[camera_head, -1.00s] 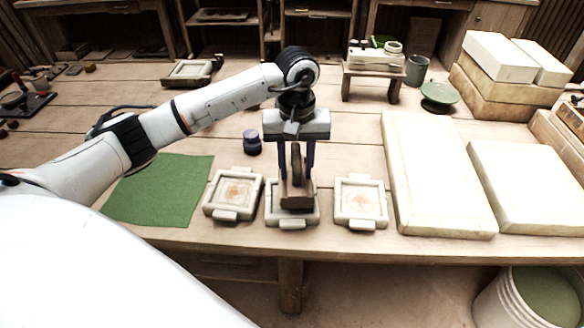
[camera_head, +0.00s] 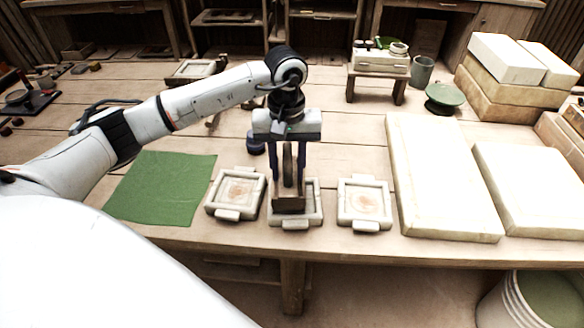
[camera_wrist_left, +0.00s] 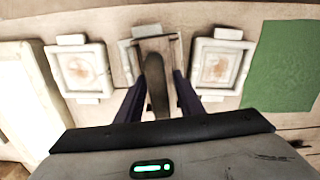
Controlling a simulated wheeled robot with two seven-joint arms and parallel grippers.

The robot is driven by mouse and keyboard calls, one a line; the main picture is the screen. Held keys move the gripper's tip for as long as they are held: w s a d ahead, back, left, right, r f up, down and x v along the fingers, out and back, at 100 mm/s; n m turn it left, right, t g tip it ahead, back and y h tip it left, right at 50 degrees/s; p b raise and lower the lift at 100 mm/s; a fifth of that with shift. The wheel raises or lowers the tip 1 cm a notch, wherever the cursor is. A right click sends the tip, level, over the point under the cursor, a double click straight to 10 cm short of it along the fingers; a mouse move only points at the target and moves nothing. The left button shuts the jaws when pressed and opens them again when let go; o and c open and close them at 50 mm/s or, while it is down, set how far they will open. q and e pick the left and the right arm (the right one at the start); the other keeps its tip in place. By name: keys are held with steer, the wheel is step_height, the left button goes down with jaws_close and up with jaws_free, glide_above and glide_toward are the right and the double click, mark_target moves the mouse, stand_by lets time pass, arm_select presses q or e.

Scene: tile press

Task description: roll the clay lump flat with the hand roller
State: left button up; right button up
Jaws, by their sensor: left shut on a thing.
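My left gripper (camera_head: 288,172) is shut on a brown wooden tool (camera_head: 289,203) with an upright rounded grip and a block-like foot. The foot is over the middle pale square frame (camera_head: 313,217) and hides most of its inside. I cannot tell whether it touches. The tool's grip (camera_wrist_left: 156,85) also shows between the fingers in the left wrist view. The left frame (camera_head: 221,214) and right frame (camera_head: 364,222) each hold a pale tile with an orange-brown mark. I cannot make out a clay lump or clearly identify a hand roller. My right gripper is not in view.
A green mat (camera_head: 165,190) lies left of the frames. Large pale slabs (camera_head: 447,180) lie to the right. A small wooden stand (camera_head: 376,75) with items, a cup (camera_head: 422,70) and a green disc (camera_head: 444,98) are behind. A dark blue jar (camera_head: 256,143) is behind my gripper.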

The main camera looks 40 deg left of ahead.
arm_select(q)
steer(key=shift+w+d+f, duration=0.1)
steer(key=shift+w+d, duration=0.35)
steer(key=shift+d, duration=0.2)
steer(key=shift+w+d+f, duration=0.1)
steer(key=shift+w+d, duration=0.3)
steer(key=shift+d, duration=0.25)
steer(key=shift+s+a+r, duration=0.1)
steer(key=shift+s+a, duration=0.35)
steer(key=shift+a, duration=0.3)
steer(key=shift+s+a+b, duration=0.55)
steer(key=shift+a+b, duration=0.05)
steer(key=shift+w+d, duration=1.05)
steer(key=shift+d, duration=0.25)
steer(key=shift+s+a, duration=0.45)
steer(key=shift+a, duration=0.3)
steer(key=shift+s+a+f+b, duration=0.2)
steer(key=shift+s+a+b, duration=0.3)
steer(key=shift+a, duration=0.1)
steer(key=shift+w+d+f+b, duration=0.3)
steer(key=shift+w+d, duration=0.15)
steer(key=shift+d, duration=0.15)
steer(key=shift+w+d+f, duration=0.1)
steer(key=shift+w+d, duration=0.4)
steer(key=shift+d, duration=0.2)
steer(key=shift+s+a, duration=1.05)
steer(key=shift+a, duration=0.25)
steer(key=shift+w+d+b, duration=0.45)
steer(key=shift+w+d, duration=0.05)
steer(key=shift+d, duration=0.2)
